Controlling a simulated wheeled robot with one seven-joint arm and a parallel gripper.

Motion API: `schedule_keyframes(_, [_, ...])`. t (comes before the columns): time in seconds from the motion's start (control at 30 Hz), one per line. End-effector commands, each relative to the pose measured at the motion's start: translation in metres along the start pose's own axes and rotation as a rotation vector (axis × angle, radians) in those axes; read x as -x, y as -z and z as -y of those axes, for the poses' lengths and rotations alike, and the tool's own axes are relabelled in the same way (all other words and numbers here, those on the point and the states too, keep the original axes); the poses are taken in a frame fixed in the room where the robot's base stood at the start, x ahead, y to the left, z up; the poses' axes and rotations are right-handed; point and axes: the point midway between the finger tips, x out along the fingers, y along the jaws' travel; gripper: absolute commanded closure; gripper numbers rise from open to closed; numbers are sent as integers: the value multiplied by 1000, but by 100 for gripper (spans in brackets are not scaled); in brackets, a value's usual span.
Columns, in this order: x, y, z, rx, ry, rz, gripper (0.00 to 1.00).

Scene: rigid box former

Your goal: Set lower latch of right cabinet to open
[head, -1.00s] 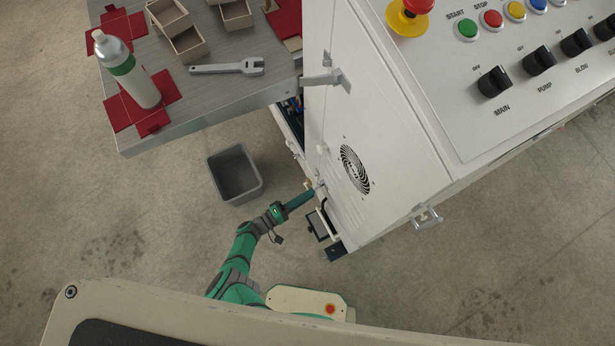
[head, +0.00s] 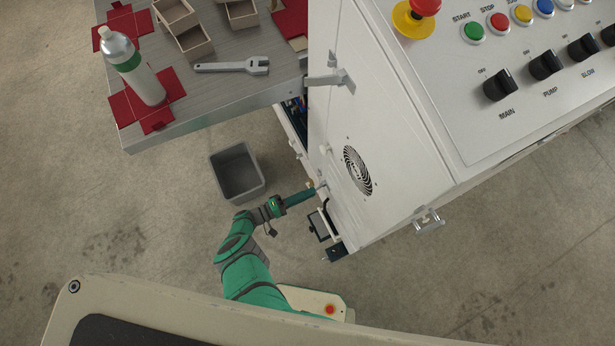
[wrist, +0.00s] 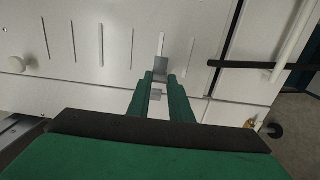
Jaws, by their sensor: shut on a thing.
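The white cabinet (head: 390,150) stands at the right in the head view, with a round fan vent on its side. Its lower latch (wrist: 161,68) is a small grey metal piece on the white panel in the wrist view. My gripper (wrist: 160,76) has its two green fingers on either side of the latch and is shut on it. In the head view my gripper (head: 317,190) reaches the cabinet's lower side, and the latch is too small there to tell its angle. The fingers hide part of the latch.
A grey bin (head: 237,172) stands on the floor left of my gripper. A table (head: 215,95) with a bottle (head: 140,75), a wrench (head: 232,66) and small boxes is behind it.

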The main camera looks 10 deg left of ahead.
Motion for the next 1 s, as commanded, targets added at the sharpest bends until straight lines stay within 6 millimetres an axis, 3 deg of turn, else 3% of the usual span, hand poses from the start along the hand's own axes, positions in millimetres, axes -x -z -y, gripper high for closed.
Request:
schedule_keyframes(0.7, [1,2,0,-1,2,10,100])
schedule_keyframes(0.73, [1,2,0,-1,2,10,77])
schedule_keyframes(0.8, [1,2,0,-1,2,10,62])
schedule_keyframes(1.0, [0,1,0,-1,1,11,62])
